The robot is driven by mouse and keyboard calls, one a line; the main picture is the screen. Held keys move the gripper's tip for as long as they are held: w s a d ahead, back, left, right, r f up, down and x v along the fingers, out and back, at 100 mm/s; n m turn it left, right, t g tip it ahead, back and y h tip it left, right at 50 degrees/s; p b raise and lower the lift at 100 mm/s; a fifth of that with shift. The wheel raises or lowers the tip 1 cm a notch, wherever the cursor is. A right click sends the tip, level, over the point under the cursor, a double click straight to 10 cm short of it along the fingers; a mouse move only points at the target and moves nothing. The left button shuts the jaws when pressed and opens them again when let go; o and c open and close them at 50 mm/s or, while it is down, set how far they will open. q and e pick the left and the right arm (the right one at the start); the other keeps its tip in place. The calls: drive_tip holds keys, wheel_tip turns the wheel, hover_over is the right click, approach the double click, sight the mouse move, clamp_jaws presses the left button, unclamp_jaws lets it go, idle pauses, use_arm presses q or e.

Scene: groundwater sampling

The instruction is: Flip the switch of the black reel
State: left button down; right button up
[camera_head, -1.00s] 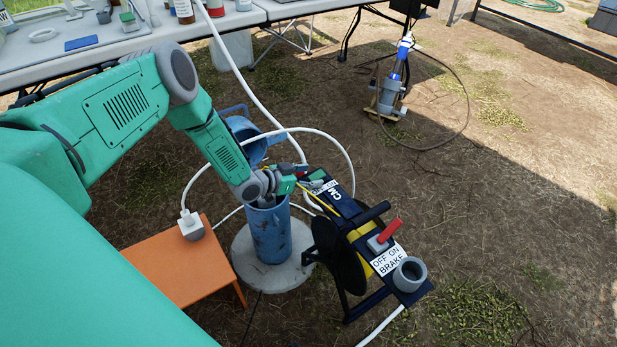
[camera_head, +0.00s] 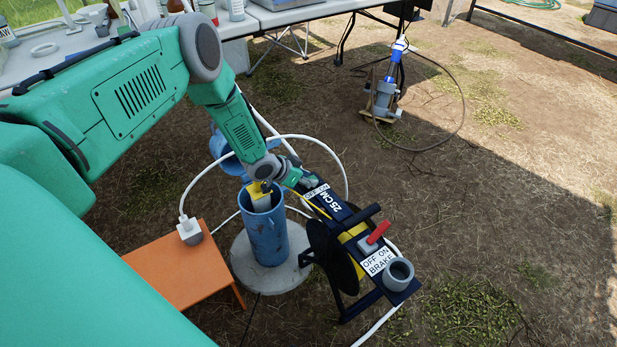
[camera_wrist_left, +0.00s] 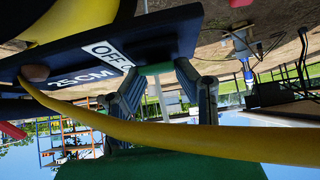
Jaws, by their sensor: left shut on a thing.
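The black reel (camera_head: 330,255) stands beside the blue well pipe (camera_head: 266,235), with yellow tape on it. Its dark top plate (camera_head: 345,213) bears a "25 CM" mark and an "OFF ON" label (camera_head: 316,192) at the far end. A red brake lever (camera_head: 379,231) sits at the near end. My left gripper (camera_head: 306,185) is at the plate's far end, shut by the "OFF ON" label; the small switch there is hidden by the fingers. In the left wrist view, the fingers (camera_wrist_left: 160,85) close in beside the label (camera_wrist_left: 107,55), with yellow tape crossing in front. My right gripper is out of view.
An orange stool (camera_head: 180,268) with a white plug (camera_head: 190,230) stands left of the pipe. A white cable (camera_head: 325,142) loops behind my gripper. A table (camera_head: 255,14) is at the back. A pump on a stand (camera_head: 385,98) is farther off; the ground right is clear.

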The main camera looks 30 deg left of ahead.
use_arm(q)
drive_tip(key=shift+s+a+f, duration=0.15)
drive_tip(key=shift+s+f, duration=0.05)
drive_tip(key=shift+s, duration=0.05)
drive_tip(key=c, duration=1.2)
unclamp_jaws()
drive_tip(key=shift+w, duration=0.1)
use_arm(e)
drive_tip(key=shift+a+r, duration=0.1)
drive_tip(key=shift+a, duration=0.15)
use_arm(q)
drive_tip(key=shift+r, duration=0.1)
drive_tip(key=shift+r, duration=0.2)
drive_tip(key=v, duration=1.1)
drive_tip(key=shift+s+a+r, duration=0.1)
drive_tip(key=shift+s, duration=0.2)
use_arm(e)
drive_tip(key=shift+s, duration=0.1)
